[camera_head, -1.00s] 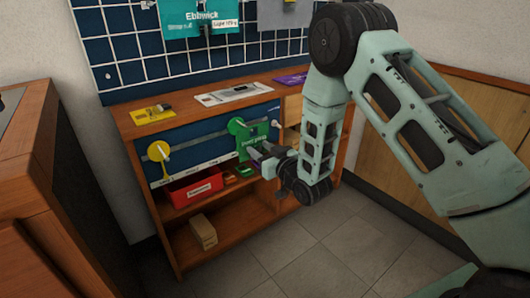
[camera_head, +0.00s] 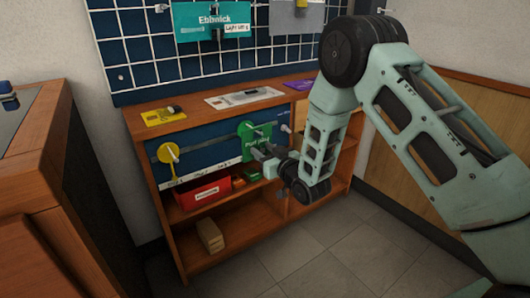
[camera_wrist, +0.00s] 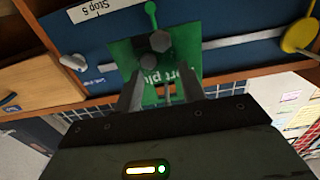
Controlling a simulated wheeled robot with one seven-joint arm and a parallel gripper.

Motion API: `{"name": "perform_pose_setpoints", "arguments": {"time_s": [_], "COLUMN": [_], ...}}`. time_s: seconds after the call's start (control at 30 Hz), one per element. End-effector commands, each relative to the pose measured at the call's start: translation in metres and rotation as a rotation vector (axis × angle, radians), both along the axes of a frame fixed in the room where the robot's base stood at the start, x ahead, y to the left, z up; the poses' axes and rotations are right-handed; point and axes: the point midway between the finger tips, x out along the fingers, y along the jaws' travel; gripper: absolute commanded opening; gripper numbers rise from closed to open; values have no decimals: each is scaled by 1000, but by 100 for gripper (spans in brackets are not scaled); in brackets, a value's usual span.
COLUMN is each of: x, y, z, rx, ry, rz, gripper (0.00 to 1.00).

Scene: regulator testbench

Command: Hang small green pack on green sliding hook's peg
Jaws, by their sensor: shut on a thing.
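The small green pack (camera_head: 258,137) is a flat green card with white lettering, upright at the blue rail panel. My gripper (camera_head: 262,152) is shut on it from the front. In the wrist view the pack (camera_wrist: 183,62) stands between the fingers of my gripper (camera_wrist: 160,90), with its lettering upside down. The green sliding hook (camera_head: 244,129) is a round green disc on the rail, just left of and partly behind the pack. Its green stem (camera_wrist: 152,14) shows past the pack in the wrist view. The pack hides the peg, so I cannot tell whether the peg is through the pack.
A yellow hook (camera_head: 168,153) with a pale peg sits left on the same rail. Below are a red bin (camera_head: 203,190) and a tan box (camera_head: 210,234). A yellow card (camera_head: 164,116) and a white sheet (camera_head: 244,97) lie on top. The floor in front is clear.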

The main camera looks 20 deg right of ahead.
Motion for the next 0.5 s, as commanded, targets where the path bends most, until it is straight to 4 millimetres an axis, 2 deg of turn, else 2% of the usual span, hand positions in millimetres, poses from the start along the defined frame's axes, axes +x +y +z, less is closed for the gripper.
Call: {"name": "perform_pose_setpoints", "arguments": {"time_s": [0.4,0.43,0.5], "x": [0,0,0], "y": [0,0,0], "z": [0,0,0], "rx": [0,0,0], "ry": [-1,-1,-1], "rz": [0,0,0], "gripper": [17,49,66]}}
